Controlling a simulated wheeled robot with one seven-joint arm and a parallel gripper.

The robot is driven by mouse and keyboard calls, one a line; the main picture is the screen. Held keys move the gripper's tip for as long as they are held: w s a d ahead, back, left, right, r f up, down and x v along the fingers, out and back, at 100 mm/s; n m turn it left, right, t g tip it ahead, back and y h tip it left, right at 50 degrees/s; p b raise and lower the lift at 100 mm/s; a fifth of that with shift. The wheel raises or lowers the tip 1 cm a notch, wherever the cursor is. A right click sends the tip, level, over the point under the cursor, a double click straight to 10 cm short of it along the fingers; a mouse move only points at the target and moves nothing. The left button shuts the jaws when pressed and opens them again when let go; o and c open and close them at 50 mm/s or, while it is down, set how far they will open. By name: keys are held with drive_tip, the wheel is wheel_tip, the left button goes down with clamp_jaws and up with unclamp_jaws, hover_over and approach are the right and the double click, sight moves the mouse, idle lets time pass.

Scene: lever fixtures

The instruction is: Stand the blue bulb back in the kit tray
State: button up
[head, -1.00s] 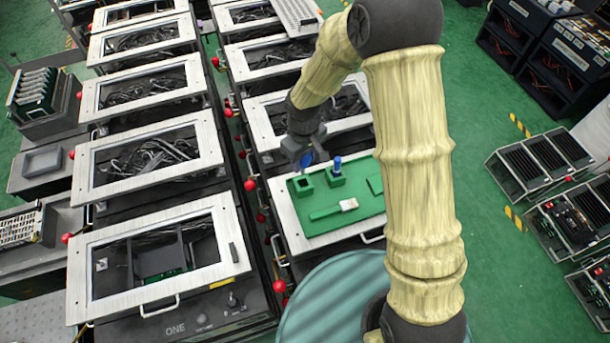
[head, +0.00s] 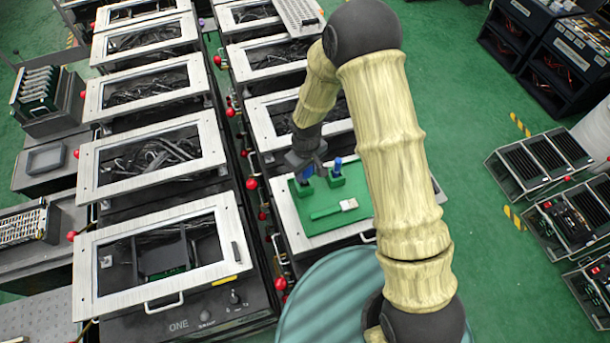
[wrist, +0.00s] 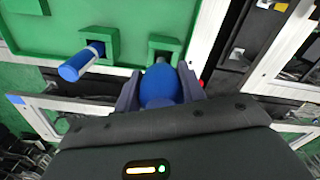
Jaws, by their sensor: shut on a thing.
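The blue bulb (wrist: 160,82) is held between the two fingers of my gripper (wrist: 159,90) in the wrist view. It also shows below the gripper (head: 308,168) in the head view. The green kit tray (head: 288,207) lies under it. The bulb's lower end is at an open square green holder (wrist: 165,46) on the tray's left side. I cannot tell whether that end is inside the holder or just above it. A second blue piece (wrist: 80,62) stands in the neighbouring holder (wrist: 108,43); it also shows in the head view (head: 337,166).
A brush with a green handle (head: 326,213) lies on the tray in front of the holders. Framed cabinets (head: 155,250) with red knobs stand to the left. A free strip of green floor (head: 480,240) lies to the right.

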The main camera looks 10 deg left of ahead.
sight(305, 179)
drive_tip(key=shift+s+r, duration=0.1)
drive_tip(key=shift+s, duration=0.1)
drive_tip(key=shift+a, duration=0.1)
drive_tip(key=shift+f, duration=0.35)
drive_tip(key=shift+w+f+p, duration=0.15)
drive_tip(key=shift+f+p, duration=0.75)
drive_tip(key=shift+f, duration=0.9)
drive_tip(key=o, duration=0.7)
drive_tip(key=shift+r, duration=0.1)
drive_tip(key=shift+r+b, duration=2.45)
drive_tip(key=shift+r, duration=3.5)
